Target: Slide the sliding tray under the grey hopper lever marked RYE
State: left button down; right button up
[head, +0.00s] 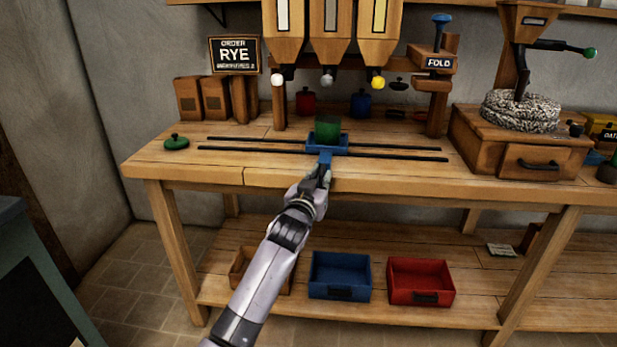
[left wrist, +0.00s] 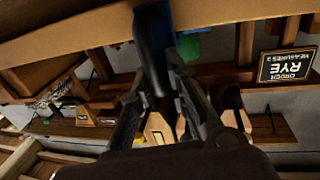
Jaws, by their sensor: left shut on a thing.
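The blue sliding tray (head: 313,149) sits on two dark rails and carries a green canister (head: 328,130). In the head view it lines up below the grey lever knob (head: 327,81), the middle one of three under the hopper (head: 331,47). The white knob (head: 278,77) is to its left and the yellow knob (head: 378,82) to its right. My left gripper (head: 323,172) is shut on the tray's front handle (head: 325,157). In the left wrist view, the fingers partly hide the blue tray (left wrist: 188,46). My right gripper is not in view.
An order board (head: 235,54) reading RYE stands at the back left. A green-knobbed lid (head: 176,142) lies left of the rails (head: 225,149). A drawer box (head: 510,145) with a millstone stands at the right. The rails are clear on both sides of the tray.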

pick_arm(q)
jog(key=shift+d, duration=0.25)
jog(key=c, duration=1.6)
grip_release()
jog(key=shift+c, duration=0.2)
jog(key=v, duration=1.2)
